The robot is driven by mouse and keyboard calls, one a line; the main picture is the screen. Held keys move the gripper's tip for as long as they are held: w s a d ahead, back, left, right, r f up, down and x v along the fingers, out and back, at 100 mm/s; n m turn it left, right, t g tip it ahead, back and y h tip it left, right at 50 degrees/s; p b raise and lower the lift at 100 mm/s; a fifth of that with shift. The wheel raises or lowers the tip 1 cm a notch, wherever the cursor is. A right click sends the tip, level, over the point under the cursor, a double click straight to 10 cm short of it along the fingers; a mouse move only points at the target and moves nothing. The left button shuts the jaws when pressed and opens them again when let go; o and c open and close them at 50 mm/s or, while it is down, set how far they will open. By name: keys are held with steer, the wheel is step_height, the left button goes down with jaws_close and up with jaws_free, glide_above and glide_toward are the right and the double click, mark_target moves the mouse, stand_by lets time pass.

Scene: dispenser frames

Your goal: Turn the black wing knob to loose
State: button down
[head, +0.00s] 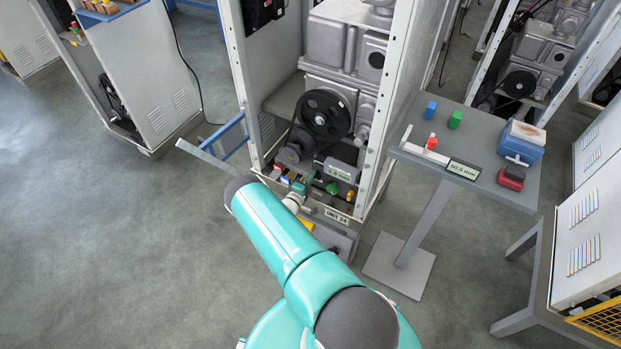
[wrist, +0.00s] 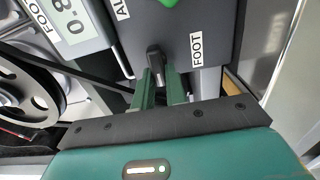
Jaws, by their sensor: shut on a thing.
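The black wing knob (wrist: 155,58) shows in the wrist view on a grey panel, left of a label reading FOOT (wrist: 196,49). My gripper (wrist: 161,88) has its two green fingers shut on the knob, one on each side. The knob's upper end shows beyond the fingertips, and its lower part is hidden between them. In the head view my gripper (head: 298,191) is low in the front of the open machine cabinet, and I cannot make out the knob there.
A small display (wrist: 73,24) and a large black pulley (wrist: 28,92) with a belt are left of the knob. A green part (wrist: 166,3) shows at the top edge. Cabinet posts (head: 378,140) flank the opening. A grey side table (head: 480,150) stands to the right.

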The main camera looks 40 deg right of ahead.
steer(key=shift+d+r, duration=0.1)
steer(key=shift+d, duration=0.2)
steer(key=c, duration=1.5)
jaws_free()
steer(key=shift+o, duration=0.3)
steer(key=shift+w, duration=0.1)
steer(key=shift+r, duration=0.1)
steer(key=shift+a, duration=0.15)
